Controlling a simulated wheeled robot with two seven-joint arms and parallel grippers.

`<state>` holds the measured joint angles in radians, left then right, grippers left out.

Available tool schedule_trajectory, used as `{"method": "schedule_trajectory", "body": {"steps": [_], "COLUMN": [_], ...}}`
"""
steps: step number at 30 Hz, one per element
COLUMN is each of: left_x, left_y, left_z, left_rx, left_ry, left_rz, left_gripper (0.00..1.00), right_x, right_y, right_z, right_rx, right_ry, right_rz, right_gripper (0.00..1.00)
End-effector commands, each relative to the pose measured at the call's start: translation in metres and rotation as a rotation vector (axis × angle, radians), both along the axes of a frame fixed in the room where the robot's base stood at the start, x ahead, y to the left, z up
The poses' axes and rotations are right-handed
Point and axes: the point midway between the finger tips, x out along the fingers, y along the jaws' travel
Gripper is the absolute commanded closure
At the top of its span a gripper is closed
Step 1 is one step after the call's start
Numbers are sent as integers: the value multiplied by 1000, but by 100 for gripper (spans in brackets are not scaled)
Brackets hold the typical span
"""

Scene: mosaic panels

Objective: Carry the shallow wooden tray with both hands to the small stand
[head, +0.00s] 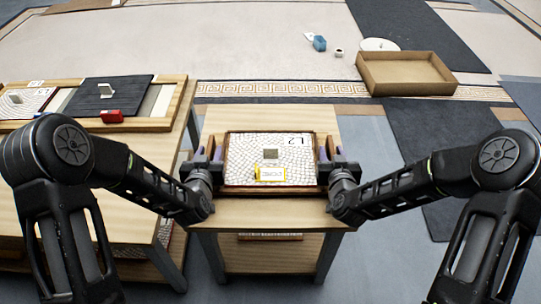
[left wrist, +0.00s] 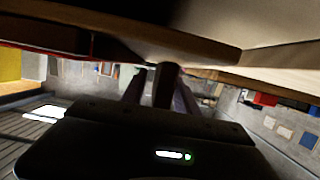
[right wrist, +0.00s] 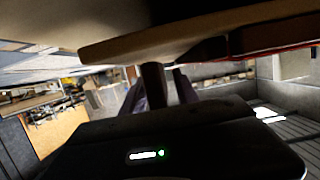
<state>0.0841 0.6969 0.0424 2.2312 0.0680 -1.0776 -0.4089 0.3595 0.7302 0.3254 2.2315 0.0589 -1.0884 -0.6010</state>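The shallow wooden tray (head: 318,141) is over the top of the small stand (head: 270,213), in the middle of the head view. A pale mosaic panel marked L2 (head: 240,160) lies in it, with a small grey square tile and a yellow label on it. My left gripper (head: 209,156) is at the tray's left side and my right gripper (head: 331,157) at its right side. In both wrist views the fingers flank a dark upright grip at the tray's side. The tray looks level; I cannot tell whether it touches the stand.
A longer wooden table (head: 150,215) stands close on the left, with a panel, a dark board (head: 90,96) and a red block (head: 112,116) on it. An open cardboard box (head: 407,88) is on the floor at the back right. The stand's front strip is bare.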

Motion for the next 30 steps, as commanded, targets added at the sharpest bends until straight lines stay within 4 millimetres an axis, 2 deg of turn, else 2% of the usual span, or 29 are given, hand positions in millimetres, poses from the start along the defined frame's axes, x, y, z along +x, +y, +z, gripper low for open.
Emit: {"method": "schedule_trajectory", "body": {"steps": [10, 14, 22, 25, 30], "left_x": [-5, -20, -60, -69, -72], "left_y": [0, 0, 0, 0, 0], "left_z": [2, 6, 19, 22, 22], "left_rx": [0, 0, 0, 0, 0], "left_ry": [0, 0, 0, 0, -1], "left_rz": [-1, -1, -1, 0, 0], "left_gripper": [64, 64, 64, 64, 64], "right_x": [0, 0, 0, 0, 0], "right_y": [0, 0, 0, 0, 0], "right_z": [0, 0, 0, 0, 0], "right_rx": [0, 0, 0, 0, 0], "right_ry": [0, 0, 0, 0, 0], "right_rz": [0, 0, 0, 0, 0], "right_gripper": [64, 64, 64, 64, 64]}}
